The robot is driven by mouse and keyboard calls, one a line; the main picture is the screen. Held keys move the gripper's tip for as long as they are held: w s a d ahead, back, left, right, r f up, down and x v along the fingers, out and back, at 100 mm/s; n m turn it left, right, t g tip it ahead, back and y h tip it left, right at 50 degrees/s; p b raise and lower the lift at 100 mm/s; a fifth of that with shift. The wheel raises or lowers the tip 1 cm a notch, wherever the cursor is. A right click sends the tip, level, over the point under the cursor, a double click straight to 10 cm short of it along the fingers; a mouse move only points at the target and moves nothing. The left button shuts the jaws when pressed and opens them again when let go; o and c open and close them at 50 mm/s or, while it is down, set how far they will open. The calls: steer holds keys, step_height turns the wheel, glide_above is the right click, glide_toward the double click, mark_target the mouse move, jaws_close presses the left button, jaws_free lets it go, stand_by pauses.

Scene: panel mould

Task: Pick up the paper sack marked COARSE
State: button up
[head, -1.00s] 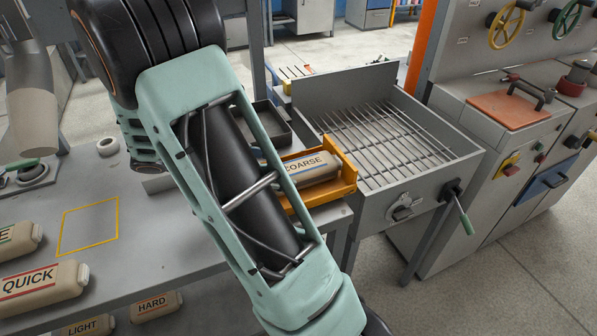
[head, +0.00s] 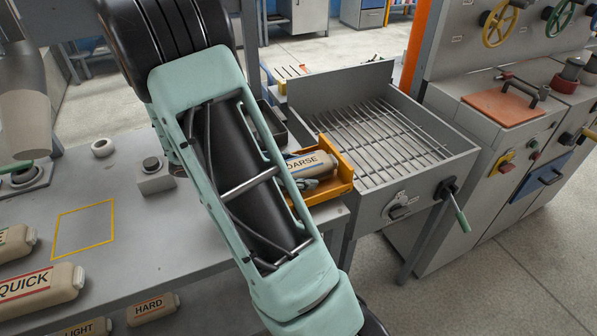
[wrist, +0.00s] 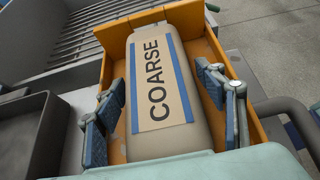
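The paper sack marked COARSE (head: 316,163) is tan with blue stripes and lies flat in an orange tray (head: 341,182). In the wrist view the sack (wrist: 160,85) fills the middle, its label facing up, inside the tray's orange walls (wrist: 248,68). My gripper (wrist: 162,90) is open, with one blue-padded finger on each side of the sack. A gap shows between the fingers and the sack. In the head view my arm hides part of the sack and most of the gripper.
A metal grate bin (head: 385,140) stands right of the tray. A dark open tray (wrist: 35,130) lies to its left in the wrist view. Sacks marked QUICK (head: 38,290) and HARD (head: 152,308) lie at lower left. The yellow-outlined table area (head: 84,229) is bare.

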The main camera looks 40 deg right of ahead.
steer(key=c, duration=1)
